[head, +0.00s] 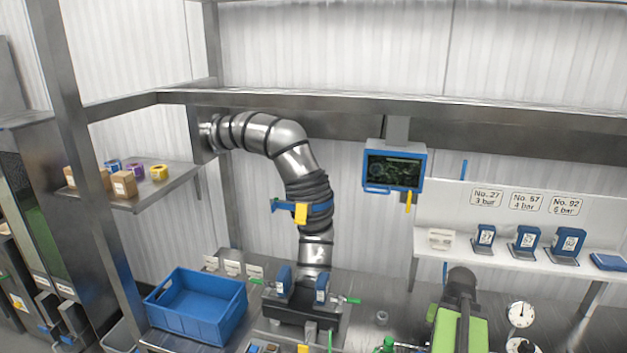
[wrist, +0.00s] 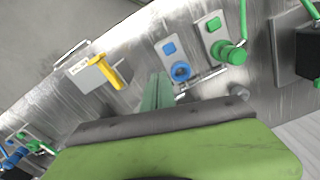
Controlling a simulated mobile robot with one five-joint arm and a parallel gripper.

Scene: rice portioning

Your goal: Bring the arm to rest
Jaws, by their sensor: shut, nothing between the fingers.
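My gripper (wrist: 157,93) shows in the wrist view as narrow green fingers beyond a dark bar and a broad green body. The fingers are together and empty, above a steel worktop (wrist: 125,115). In the head view, part of my green and dark grey arm stands at the lower right, in front of the worktop. The fingers cannot be made out there.
A blue crate (head: 197,305) stands on the worktop at left. A steel duct (head: 315,245) hangs over a dark fixture (head: 300,308). A screen (head: 394,168) hangs centre right. Blue devices (head: 525,240) line a right shelf. In the wrist view, blue (wrist: 180,70) and green (wrist: 230,53) fittings lie beyond the fingers.

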